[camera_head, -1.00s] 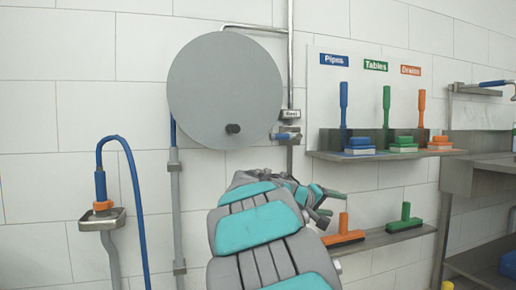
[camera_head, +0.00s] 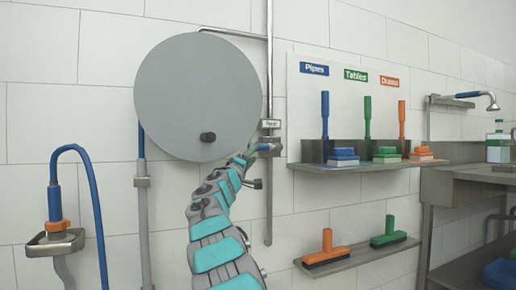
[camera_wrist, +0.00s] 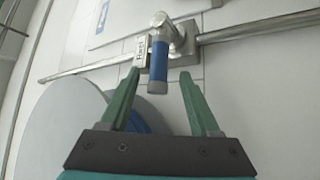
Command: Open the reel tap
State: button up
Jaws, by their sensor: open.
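The reel tap has a blue lever handle (camera_wrist: 159,62) on a metal valve body (camera_wrist: 180,40), fitted to a vertical steel pipe. In the head view the tap (camera_head: 271,141) sits right of the reel disc, below a small label plate (camera_head: 270,124). My gripper (camera_wrist: 160,78) is open, with one green finger on each side of the handle's free end in the wrist view. Nothing is gripped. In the head view my gripper (camera_head: 249,153) is at the tap's left end and partly hides the handle. I cannot tell whether a finger touches it.
A shelf with brushes (camera_head: 350,165) is to the right. A blue hose (camera_head: 95,200) hangs at far left.

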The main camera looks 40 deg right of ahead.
aim_at(258, 150)
jog(key=p+x, duration=0.2)
jog(key=x, duration=0.1)
jog(key=shift+w+d+r, duration=0.2)
jog(key=shift+d+r, duration=0.05)
jog(key=shift+r, duration=0.05)
jog(key=shift+p+x, duration=0.3)
jog(key=shift+x, duration=0.5)
jog(key=shift+s+f, duration=0.1)
jog(key=shift+f, duration=0.05)
grip_shut()
dwell(0.6)
